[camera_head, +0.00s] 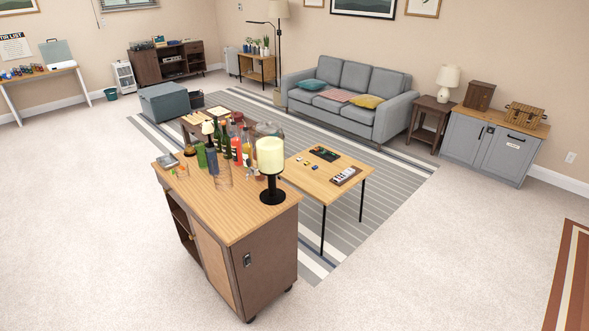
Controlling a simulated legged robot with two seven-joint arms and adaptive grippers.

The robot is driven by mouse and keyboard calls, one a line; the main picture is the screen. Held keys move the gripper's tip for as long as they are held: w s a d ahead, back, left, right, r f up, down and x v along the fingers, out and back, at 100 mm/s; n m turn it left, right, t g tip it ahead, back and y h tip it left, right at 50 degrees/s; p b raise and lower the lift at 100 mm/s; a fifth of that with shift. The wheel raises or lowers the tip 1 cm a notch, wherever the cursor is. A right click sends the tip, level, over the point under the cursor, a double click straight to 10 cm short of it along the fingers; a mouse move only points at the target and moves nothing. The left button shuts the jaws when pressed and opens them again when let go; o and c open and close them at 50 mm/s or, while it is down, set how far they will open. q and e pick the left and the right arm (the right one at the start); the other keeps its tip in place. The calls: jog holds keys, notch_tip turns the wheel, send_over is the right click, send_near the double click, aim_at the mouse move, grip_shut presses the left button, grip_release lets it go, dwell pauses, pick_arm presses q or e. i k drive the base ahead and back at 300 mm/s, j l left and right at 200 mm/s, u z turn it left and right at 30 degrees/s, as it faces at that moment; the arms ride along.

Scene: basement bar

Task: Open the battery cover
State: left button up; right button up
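No battery cover can be made out at this distance. A small white device with dark marks (346,174), perhaps a remote or handheld unit, lies on a brown base on the light wood table (300,178). A dark tray with small coloured items (324,153) lies farther back on the same table. Neither of my grippers is in view.
The bar cabinet (262,222) stands in front, with several bottles and glasses on top. A grey sofa (350,95) and a grey cabinet (493,148) stand behind. A striped rug (390,185) lies under the table.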

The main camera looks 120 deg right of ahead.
aim_at(350, 171)
jog(key=z, duration=4.3)
jog(key=i+z, duration=0.15)
jog(key=i, duration=0.25)
